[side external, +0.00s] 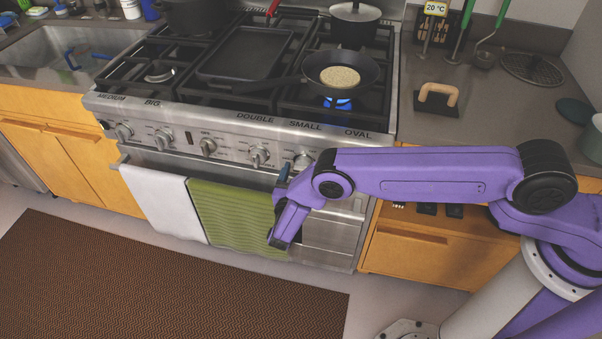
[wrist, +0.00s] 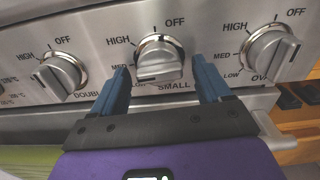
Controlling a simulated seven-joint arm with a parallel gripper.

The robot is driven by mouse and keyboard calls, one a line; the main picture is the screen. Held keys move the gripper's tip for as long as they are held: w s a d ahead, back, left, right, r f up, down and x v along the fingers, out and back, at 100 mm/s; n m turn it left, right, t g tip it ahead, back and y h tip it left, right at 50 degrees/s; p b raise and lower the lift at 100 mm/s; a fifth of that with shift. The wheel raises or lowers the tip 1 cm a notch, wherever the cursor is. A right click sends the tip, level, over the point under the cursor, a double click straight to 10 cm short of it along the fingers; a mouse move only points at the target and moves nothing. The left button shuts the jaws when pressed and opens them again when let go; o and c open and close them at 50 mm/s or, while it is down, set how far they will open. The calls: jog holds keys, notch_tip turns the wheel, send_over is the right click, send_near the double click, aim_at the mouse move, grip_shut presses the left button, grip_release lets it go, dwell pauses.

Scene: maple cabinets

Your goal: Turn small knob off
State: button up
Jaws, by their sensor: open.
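The small knob (wrist: 158,58) is a silver knob on the stove's front panel, in the middle of the wrist view, with OFF, HIGH and MED marks around it and "SMALL" partly visible below. In the side external view the small knob (side external: 303,162) shows just left of my arm. My gripper (wrist: 160,74) is open, with one blue finger on each side of the knob's lower part and gaps between; contact is not visible. In the side external view the gripper is largely hidden by my purple wrist. A blue flame (side external: 337,103) burns under a pan (side external: 341,75) holding a pale round food.
The double knob (wrist: 60,77) is to the left and the oval knob (wrist: 272,53) to the right of the fingers. White (side external: 163,205) and green (side external: 235,215) towels hang on the oven front below. A lidded pot (side external: 352,25) stands behind the pan.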

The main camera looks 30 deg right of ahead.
jog(key=c, duration=1)
jog(key=m, duration=1.8)
jog(key=shift+w+a+r, duration=0.15)
jog(key=shift+r, duration=0.05)
jog(key=shift+m, duration=0.4)
